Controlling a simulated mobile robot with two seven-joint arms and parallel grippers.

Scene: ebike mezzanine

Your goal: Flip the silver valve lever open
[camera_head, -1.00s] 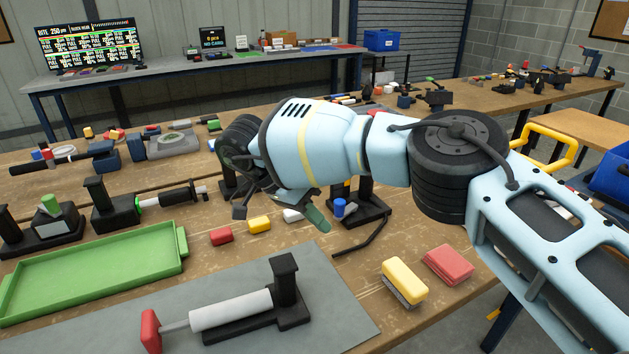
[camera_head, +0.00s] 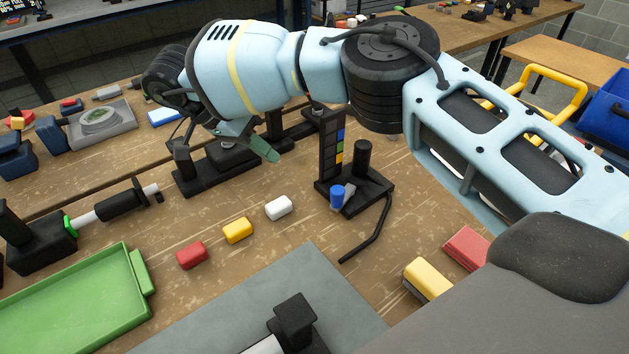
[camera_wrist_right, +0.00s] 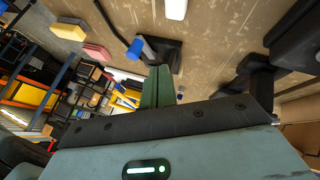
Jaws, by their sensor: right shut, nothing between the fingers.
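My right gripper (camera_head: 268,152) hangs above the bench, its green fingers pointing down and to the right. In the right wrist view its fingers (camera_wrist_right: 152,88) are together and empty. A black stand (camera_head: 376,190) with a post and a strip of coloured squares stands right of the fingertips. A blue cylinder (camera_head: 337,194) and a small silver-grey piece (camera_head: 349,199) sit on its base, apart from the gripper. The blue part (camera_wrist_right: 136,48) also shows in the right wrist view. I cannot tell for sure whether the silver piece is the valve lever. My left gripper is out of view.
A bent black rod (camera_head: 368,232) reaches forward from the stand. Red (camera_head: 192,255), yellow (camera_head: 237,230) and white (camera_head: 278,208) blocks lie to its left. A green tray (camera_head: 140,270) is at lower left. A dark fixture (camera_head: 205,172) stands below my right wrist.

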